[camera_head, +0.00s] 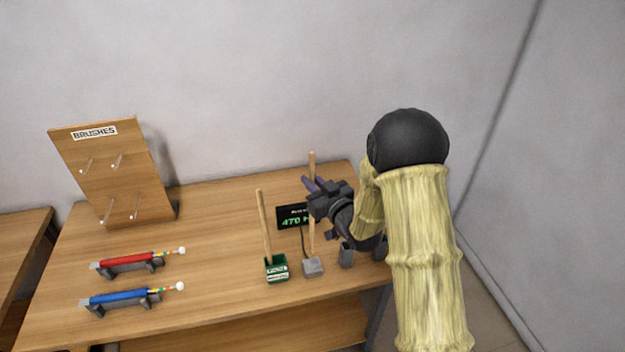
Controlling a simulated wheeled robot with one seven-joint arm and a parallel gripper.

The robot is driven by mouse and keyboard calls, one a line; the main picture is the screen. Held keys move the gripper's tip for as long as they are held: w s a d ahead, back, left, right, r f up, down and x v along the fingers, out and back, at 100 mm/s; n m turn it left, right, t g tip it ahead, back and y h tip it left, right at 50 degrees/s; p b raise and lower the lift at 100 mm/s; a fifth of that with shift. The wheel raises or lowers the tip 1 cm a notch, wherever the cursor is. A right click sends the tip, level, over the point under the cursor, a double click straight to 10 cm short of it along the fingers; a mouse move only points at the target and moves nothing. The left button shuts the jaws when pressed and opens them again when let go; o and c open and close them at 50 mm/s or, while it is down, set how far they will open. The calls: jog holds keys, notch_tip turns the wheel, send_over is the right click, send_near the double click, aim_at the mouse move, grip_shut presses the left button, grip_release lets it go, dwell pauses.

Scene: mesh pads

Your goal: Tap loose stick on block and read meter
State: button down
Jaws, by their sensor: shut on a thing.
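My gripper (314,190) is shut on an upright wooden stick (312,163), with its dark fingers around the upper part. The stick's lower end is at the top of a small grey block (313,268); I cannot tell whether they touch. A black meter (289,223) stands behind the stick. Its green digits begin "470"; the rest of the reading is hidden behind the stick and gripper. A second wooden stick (263,222) leans slightly in a green labelled holder (277,270), left of the block.
A wooden board marked BRUSHES (120,165) with several pegs stands at the back left. A red tool (125,259) and a blue tool (118,297) lie on dark cradles at the front left. A grey holder (346,256) stands right of the block. The table's (215,235) middle is clear.

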jog(key=shift+f+b, duration=0.55)
jog(key=shift+f, duration=1.15)
notch_tip(320, 180, up, 2)
jog(key=shift+r+b, duration=0.1)
jog(key=shift+b, duration=0.4)
dwell(0.7)
